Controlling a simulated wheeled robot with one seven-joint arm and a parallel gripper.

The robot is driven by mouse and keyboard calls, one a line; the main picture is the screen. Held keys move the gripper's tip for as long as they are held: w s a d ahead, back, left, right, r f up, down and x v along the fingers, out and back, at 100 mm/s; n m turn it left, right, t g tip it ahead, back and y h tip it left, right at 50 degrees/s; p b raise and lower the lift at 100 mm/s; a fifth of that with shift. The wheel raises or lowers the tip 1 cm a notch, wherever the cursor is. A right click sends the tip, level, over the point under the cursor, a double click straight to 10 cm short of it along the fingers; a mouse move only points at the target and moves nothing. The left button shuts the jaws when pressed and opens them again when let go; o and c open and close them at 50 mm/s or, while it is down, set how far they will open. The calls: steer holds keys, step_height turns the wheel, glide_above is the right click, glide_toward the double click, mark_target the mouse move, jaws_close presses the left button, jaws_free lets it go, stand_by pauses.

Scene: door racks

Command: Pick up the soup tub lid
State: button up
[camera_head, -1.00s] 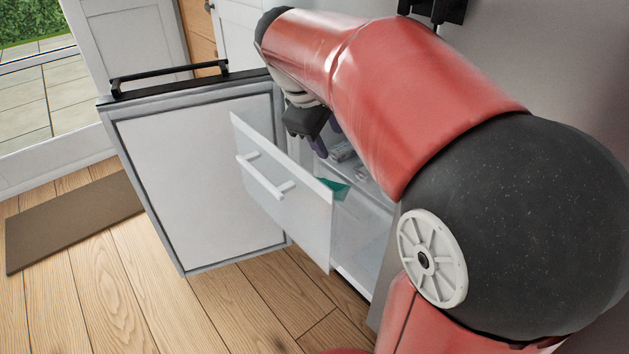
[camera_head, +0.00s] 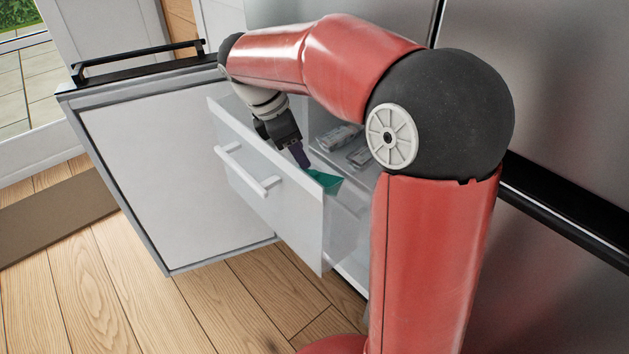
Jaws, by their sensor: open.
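A teal-green piece (camera_head: 325,180), which may be the soup tub lid, shows inside the pulled-out drawer (camera_head: 265,190) near its front panel. Only its upper part shows; the drawer front hides the rest. My gripper (camera_head: 301,157) points down into the drawer, just left of and above the green piece. It is open, with nothing seen between its fingers. Whether a fingertip touches the green piece cannot be told.
Grey-white packages (camera_head: 342,137) lie behind the gripper in the drawer area. An open door (camera_head: 165,165) with a black handle bar stands to the left. A brown mat (camera_head: 60,215) lies on the wooden floor (camera_head: 215,310). Steel fronts (camera_head: 570,130) rise at the right.

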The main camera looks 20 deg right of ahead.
mark_target(312, 172)
steer(key=b+x, duration=0.1)
steer(key=x, duration=0.5)
steer(key=shift+d+f, duration=0.1)
steer(key=shift+f, duration=0.15)
jaws_close()
steer(key=shift+r, duration=0.1)
